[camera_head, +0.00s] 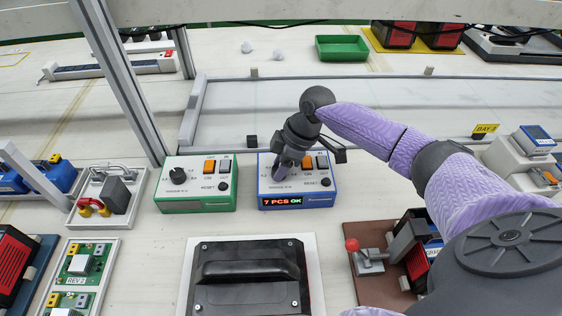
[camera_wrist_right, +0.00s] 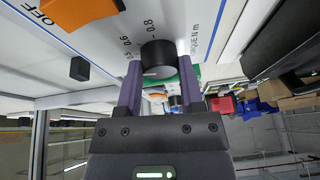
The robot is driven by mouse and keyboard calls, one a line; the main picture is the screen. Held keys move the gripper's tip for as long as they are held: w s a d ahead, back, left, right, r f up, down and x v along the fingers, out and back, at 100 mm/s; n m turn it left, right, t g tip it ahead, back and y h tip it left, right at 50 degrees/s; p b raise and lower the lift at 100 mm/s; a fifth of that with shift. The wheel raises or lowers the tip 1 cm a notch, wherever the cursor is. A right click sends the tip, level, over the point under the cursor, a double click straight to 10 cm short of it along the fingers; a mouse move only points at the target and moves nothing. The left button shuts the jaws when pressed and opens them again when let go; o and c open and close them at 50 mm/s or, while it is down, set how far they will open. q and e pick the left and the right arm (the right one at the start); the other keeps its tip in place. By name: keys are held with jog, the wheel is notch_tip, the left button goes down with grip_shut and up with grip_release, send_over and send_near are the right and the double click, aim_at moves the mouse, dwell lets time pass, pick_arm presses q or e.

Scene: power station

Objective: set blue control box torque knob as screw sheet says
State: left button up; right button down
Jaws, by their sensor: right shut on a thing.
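The blue control box (camera_head: 264,200) stands at mid-table in the head view, its lit display (camera_head: 282,201) reading "7 PCS OK". My right gripper (camera_head: 284,168) reaches down onto the left part of its top and hides the torque knob there. In the right wrist view the black torque knob (camera_wrist_right: 158,58) sits between the two fingers of my right gripper (camera_wrist_right: 160,80), which is shut on it. Scale numbers including 0.6 and 0.8 show beside the knob; the pointer cannot be read. I cannot identify a screw sheet. My left gripper is not in view.
A similar green control box (camera_head: 196,207) with its own black knob (camera_head: 177,163) stands just left. A black case (camera_head: 250,275) lies in front. A red-knobbed lever device (camera_head: 370,262) stands front right. A metal post (camera_head: 120,80) rises behind left.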

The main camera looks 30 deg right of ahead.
jog(key=shift+n+g, duration=0.4)
jog(key=shift+n, duration=0.8)
jog(key=shift+c, duration=1.2)
grip_release()
